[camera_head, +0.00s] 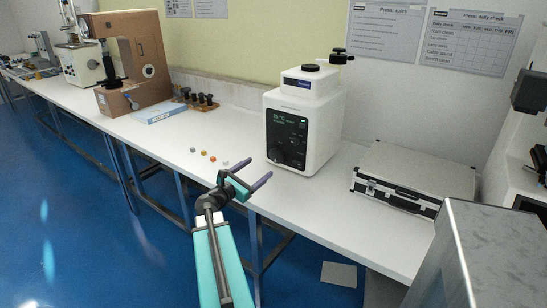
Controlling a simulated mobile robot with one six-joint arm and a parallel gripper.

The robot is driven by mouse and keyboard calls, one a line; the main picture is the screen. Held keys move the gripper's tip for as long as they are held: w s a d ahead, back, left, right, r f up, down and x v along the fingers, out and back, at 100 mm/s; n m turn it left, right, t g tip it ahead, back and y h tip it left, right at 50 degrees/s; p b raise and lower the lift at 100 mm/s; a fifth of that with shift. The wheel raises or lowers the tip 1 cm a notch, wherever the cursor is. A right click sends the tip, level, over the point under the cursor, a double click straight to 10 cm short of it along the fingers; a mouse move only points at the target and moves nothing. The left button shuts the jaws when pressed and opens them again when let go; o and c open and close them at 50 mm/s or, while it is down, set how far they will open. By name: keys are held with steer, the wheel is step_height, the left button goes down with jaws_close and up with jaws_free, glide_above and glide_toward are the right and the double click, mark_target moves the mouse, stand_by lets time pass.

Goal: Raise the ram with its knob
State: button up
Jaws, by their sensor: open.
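My gripper (260,167) is open and empty, its two purple fingers apart over the front part of the bench. A white bench tester (312,120) stands just beyond it, to the right. The tester has a dark front panel with a lit display and a round black knob (276,155) low on the panel. A black cap (311,68) sits on its top, and a black knob-like fitting (340,56) sticks out at the upper right. My gripper is apart from the tester and its knobs. I cannot tell which part is the ram.
Small coloured cubes (203,153) lie on the bench (175,145) left of the tester. A closed silver case (415,175) lies to the right. A brown machine (140,60), a blue-white box (160,112) and a rack of black pieces (200,101) stand farther left.

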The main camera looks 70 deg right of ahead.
mark_target(275, 155)
steer(key=p+x, duration=0.1)
steer(key=x, duration=1.1)
steer(key=c, duration=1.1)
steer(key=shift+o, duration=0.2)
